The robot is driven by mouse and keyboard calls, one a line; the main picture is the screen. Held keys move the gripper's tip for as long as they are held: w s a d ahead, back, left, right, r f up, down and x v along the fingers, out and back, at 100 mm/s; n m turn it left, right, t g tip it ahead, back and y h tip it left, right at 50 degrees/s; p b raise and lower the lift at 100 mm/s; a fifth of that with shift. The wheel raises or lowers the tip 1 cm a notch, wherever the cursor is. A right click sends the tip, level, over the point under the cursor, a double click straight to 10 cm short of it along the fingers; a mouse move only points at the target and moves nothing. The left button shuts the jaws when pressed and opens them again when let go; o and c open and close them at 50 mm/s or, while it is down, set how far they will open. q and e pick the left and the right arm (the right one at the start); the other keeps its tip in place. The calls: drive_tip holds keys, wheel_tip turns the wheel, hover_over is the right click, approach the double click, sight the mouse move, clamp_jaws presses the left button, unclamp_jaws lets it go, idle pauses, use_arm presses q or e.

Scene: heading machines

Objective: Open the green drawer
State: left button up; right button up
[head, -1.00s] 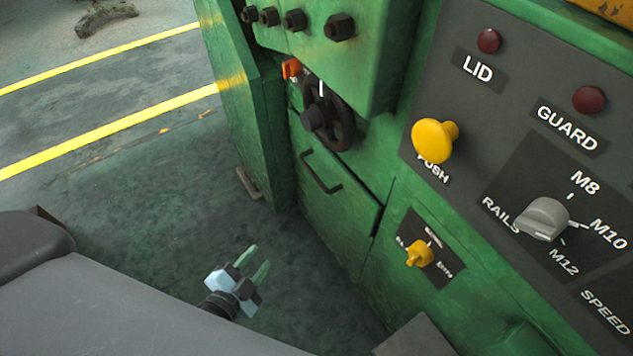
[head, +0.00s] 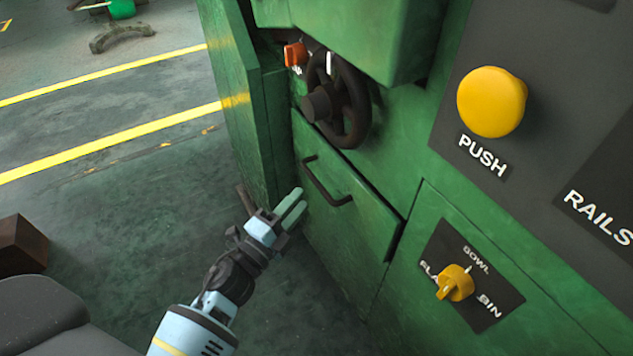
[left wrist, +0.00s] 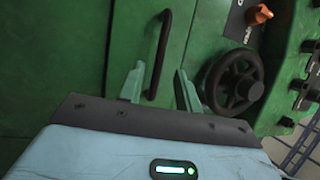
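The green drawer (head: 345,215) is in the machine's front, below the dark handwheel, and its front looks nearly flush with the machine. Its dark bar handle (head: 326,184) runs across the upper part of the front. In the left wrist view the handle (left wrist: 159,55) stands between the two finger tips, ahead of them. My left gripper (head: 293,206) is just left of the handle in the head view. Its green-tipped fingers are apart and empty, as the left wrist view (left wrist: 158,84) shows. I cannot tell whether they touch the drawer. My right gripper is not in view.
A dark handwheel (head: 337,100) and an orange knob (head: 295,54) sit above the drawer. A yellow selector (head: 455,283) and a yellow push button (head: 491,101) are to the right. A brown block (head: 21,246) lies at the left. Open floor lies left of the machine.

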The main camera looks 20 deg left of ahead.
sight(316, 179)
use_arm(q)
drive_tip(key=x, duration=0.7)
drive_tip(key=shift+w+b, duration=0.2)
drive_tip(key=shift+b, duration=0.1)
clamp_jaws()
